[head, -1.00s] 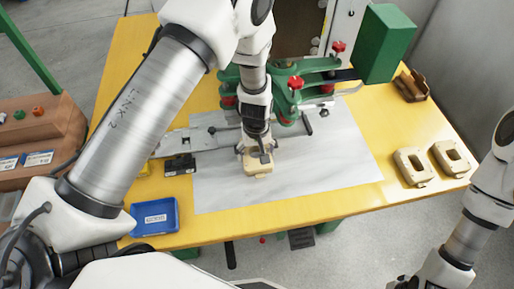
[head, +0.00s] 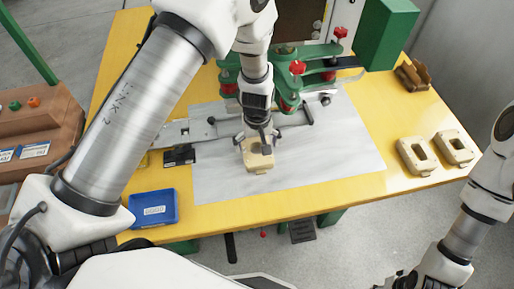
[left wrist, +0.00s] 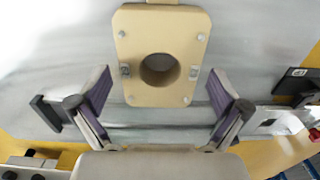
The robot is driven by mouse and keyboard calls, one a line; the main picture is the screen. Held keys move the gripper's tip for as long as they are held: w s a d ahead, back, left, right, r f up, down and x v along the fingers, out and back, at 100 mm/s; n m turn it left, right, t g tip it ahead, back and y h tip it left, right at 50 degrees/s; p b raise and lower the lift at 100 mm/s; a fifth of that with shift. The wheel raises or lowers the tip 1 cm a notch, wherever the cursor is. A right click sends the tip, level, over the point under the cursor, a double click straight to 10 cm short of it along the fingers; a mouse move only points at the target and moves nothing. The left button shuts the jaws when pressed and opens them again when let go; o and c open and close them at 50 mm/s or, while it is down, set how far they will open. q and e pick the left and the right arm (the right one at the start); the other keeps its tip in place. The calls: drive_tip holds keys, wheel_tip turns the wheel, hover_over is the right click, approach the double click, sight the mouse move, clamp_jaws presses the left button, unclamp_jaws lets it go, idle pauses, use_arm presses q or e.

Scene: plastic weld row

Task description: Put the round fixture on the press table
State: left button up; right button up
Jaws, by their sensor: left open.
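The round fixture (head: 258,163), a tan block with a round hole, lies flat on the grey press table (head: 335,160). In the left wrist view the round fixture (left wrist: 160,25) shows its round hole, corner studs and side inserts. My left gripper (head: 258,143) is open above it. In the left wrist view the fingers of the left gripper (left wrist: 159,78) stand apart on either side of the fixture's near end, with no visible grip. My right gripper (head: 400,282) is at the bottom right edge, partly cut off, its jaws unclear.
Two tan fixtures with oblong slots (head: 416,156) (head: 454,148) lie on the yellow table (head: 365,98) at right. A brown holder (head: 412,75) is behind them. A blue tray (head: 153,208) is at front left. The green press with red knobs (head: 297,67) stands behind the round fixture.

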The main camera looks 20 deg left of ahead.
sight(259, 160)
use_arm(q)
wheel_tip(259, 160, up, 5)
drive_tip(key=shift+s, duration=0.1)
drive_tip(key=shift+c, duration=1.3)
drive_tip(key=shift+r, duration=0.2)
drive_tip(key=c, duration=0.3)
drive_tip(key=s+n, duration=0.1)
drive_tip(key=n, duration=0.3)
drive_tip(key=d+n+b, duration=0.1)
drive_tip(key=n, duration=0.4)
drive_tip(key=s+n, duration=0.1)
drive_tip(key=n, duration=0.4)
drive_tip(key=shift+s+d+f+g, duration=0.2)
drive_tip(key=shift+s+g, duration=0.1)
drive_tip(key=n, duration=0.2)
drive_tip(key=n+b, duration=0.1)
drive_tip(key=shift+s+d, duration=0.3)
drive_tip(key=shift+s+d+r+n+b, duration=0.15)
drive_tip(key=shift+d+n+b, duration=0.1)
drive_tip(key=shift+n+b, duration=0.45)
drive_tip(key=shift+w+d+r, duration=0.1)
drive_tip(key=shift+w+r, duration=0.15)
drive_tip(key=f, duration=0.7)
drive_tip(key=shift+a+f, duration=0.1)
drive_tip(key=shift+a, duration=0.2)
clamp_jaws()
